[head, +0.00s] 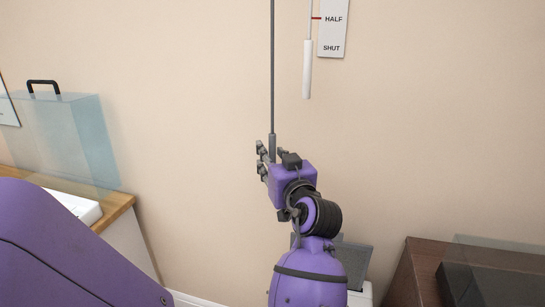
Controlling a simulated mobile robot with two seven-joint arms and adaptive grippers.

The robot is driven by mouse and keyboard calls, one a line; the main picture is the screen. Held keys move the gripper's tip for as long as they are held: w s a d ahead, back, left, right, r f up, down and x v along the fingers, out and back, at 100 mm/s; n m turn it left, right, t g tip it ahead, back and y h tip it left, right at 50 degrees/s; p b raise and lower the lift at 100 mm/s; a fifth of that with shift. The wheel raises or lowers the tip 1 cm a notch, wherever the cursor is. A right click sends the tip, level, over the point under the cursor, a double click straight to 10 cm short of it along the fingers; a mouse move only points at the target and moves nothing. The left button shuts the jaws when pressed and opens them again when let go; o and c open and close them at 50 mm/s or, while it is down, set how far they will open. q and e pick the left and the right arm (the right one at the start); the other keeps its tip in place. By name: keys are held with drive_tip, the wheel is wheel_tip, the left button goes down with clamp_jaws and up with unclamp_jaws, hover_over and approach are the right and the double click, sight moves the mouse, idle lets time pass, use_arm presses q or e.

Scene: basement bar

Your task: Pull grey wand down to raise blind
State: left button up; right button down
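The grey wand (272,70) hangs straight down against the wall, a thin rod with a thicker grey grip (272,147) at its lower end. My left gripper (272,154) is at this grip, with finger parts showing to its left and right. The lower end of the grip is hidden behind the gripper. Whether the fingers press on it cannot be made out. The blind is out of view. My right gripper is not in view.
A white rod (307,70) hangs to the right, beside a sign (333,28) reading HALF and SHUT, with a red mark near HALF. A clear bluish box (65,135) with a black handle stands on the left counter (113,208). A dark cabinet (415,275) is at lower right.

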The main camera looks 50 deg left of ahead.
use_arm(q)
drive_tip(key=shift+d, duration=0.1)
drive_tip(key=v, duration=0.7)
drive_tip(key=shift+s+d, duration=0.1)
drive_tip(key=shift+s, duration=0.05)
idle(0.4)
